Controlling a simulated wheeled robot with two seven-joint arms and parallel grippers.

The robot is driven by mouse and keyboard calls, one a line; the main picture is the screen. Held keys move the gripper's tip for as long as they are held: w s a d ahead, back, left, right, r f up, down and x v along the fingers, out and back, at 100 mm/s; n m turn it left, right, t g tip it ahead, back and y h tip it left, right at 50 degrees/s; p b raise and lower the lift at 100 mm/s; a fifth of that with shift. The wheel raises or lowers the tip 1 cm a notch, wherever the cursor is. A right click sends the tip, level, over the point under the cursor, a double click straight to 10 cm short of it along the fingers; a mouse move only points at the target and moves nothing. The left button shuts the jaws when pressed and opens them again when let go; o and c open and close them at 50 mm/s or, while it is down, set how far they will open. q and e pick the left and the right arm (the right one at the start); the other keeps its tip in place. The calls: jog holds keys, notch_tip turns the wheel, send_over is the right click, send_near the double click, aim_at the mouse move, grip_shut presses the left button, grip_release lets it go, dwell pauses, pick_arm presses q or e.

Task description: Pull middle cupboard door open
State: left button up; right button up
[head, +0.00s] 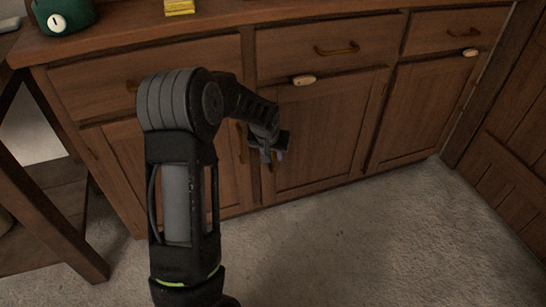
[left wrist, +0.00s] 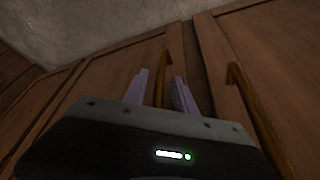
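The middle cupboard door (head: 335,130) is a brown wooden panel, shut flush with the cupboard front. Its bronze bar handle (left wrist: 163,70) runs upright near the door's left edge; in the head view my gripper mostly covers it. My left gripper (head: 270,150) is at this handle. In the left wrist view, my left gripper (left wrist: 160,92) has one pale finger on each side of the handle, with a narrow gap showing on both sides, so it is open around it. My right gripper is out of view.
The left door's handle (head: 240,142) is close beside my gripper, also seen in the left wrist view (left wrist: 236,80). A cream oval piece (head: 304,80) sits at the middle door's top edge. Drawers (head: 330,45) run above. The floor (head: 370,240) in front is clear.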

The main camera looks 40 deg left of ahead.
pick_arm(q)
jog(key=shift+w+f, duration=0.15)
jog(key=shift+f, duration=0.1)
grip_shut()
dwell(1.4)
